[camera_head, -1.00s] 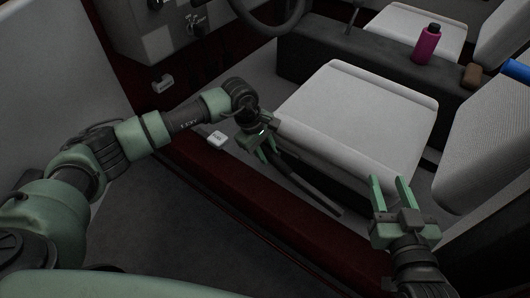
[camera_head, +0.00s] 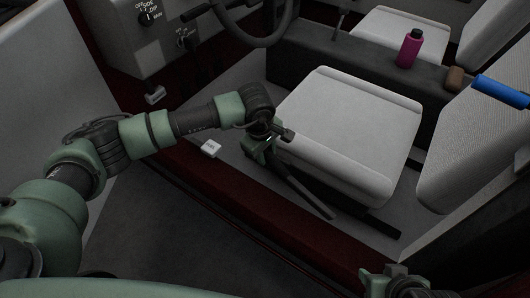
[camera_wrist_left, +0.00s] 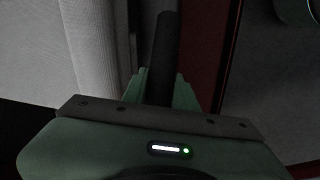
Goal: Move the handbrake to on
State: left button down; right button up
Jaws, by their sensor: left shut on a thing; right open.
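The handbrake (camera_head: 308,192) is a dark lever beside the near side of the driver's seat. It slants up and to the left from the sill side into my left gripper (camera_head: 266,147). My left gripper is shut on the handbrake near its upper end. In the left wrist view the dark handbrake shaft (camera_wrist_left: 163,55) runs away between the green fingers (camera_wrist_left: 163,92), which partly hide it. My right gripper (camera_head: 388,272) is open and empty at the bottom edge of the head view, partly cut off.
The light driver's seat (camera_head: 345,130) stands close beside my left gripper. The dark red door sill (camera_head: 270,225) runs below the handbrake. A white switch (camera_head: 210,149) is left of the gripper.

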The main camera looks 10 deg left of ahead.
pick_arm(q)
jog(key=c, duration=1.1)
grip_release()
jog(key=shift+r, duration=0.3)
jog(key=shift+p+v, duration=0.35)
jog(key=shift+v, duration=0.8)
jog(key=v, duration=0.4)
jog(key=shift+p, duration=0.35)
jog(key=shift+s+r, duration=0.2)
jog(key=shift+r, duration=0.2)
pick_arm(e)
jog(key=s, duration=0.1)
jog(key=s+d+g, duration=0.1)
jog(key=s, duration=0.1)
jog(key=shift+s+r+g, duration=0.15)
jog(key=shift+g, duration=0.15)
